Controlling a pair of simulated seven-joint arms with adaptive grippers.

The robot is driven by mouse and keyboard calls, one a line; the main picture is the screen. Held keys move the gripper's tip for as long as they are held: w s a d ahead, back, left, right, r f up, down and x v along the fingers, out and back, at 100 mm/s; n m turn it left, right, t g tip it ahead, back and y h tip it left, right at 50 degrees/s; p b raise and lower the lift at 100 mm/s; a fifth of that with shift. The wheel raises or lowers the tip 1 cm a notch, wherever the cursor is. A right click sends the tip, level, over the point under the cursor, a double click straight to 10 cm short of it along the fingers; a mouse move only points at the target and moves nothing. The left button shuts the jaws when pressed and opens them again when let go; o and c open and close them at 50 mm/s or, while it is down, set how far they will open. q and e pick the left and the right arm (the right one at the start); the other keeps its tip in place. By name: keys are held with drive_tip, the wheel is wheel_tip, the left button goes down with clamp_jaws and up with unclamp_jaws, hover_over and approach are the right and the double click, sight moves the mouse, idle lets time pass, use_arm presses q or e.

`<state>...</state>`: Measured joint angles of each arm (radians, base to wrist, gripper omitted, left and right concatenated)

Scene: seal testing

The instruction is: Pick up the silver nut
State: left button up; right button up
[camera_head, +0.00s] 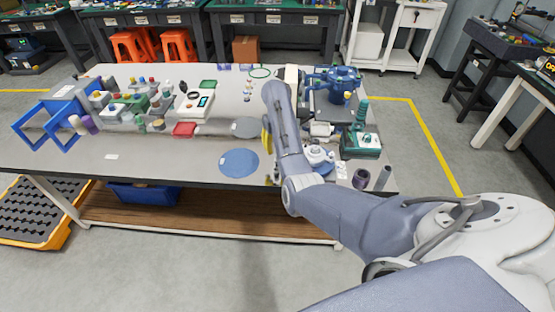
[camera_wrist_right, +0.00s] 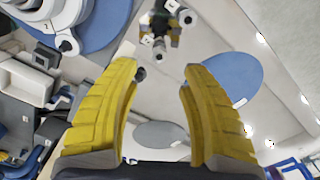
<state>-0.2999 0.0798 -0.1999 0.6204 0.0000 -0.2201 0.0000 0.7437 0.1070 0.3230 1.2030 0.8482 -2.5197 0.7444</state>
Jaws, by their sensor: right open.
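My right gripper (camera_head: 267,138) is over the table, its yellow finger partly covered by my own arm in the head view. In the right wrist view the two yellow fingers (camera_wrist_right: 163,75) stand wide apart with nothing between them. A small dark grey roundish piece (camera_wrist_right: 140,74) shows beside the left fingertip; it may be the silver nut, but it is too small to be sure. Whether the fingertip touches it cannot be told. I cannot pick out the nut in the head view, where my arm hides part of the table. My left gripper is not in view.
A blue disc (camera_head: 238,162) and a grey disc (camera_head: 246,128) lie left of my right arm. A white device (camera_head: 318,155) stands to its right, near a green-based unit (camera_head: 360,145). A small fixture with yellow parts (camera_wrist_right: 158,30) is near the table's front edge.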

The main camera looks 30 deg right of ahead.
drive_tip(key=shift+w+f, duration=0.1)
drive_tip(key=shift+f, duration=2.95)
drive_tip(key=shift+o, duration=0.4)
clamp_jaws()
drive_tip(key=shift+d+r, duration=0.1)
drive_tip(key=shift+r, duration=0.05)
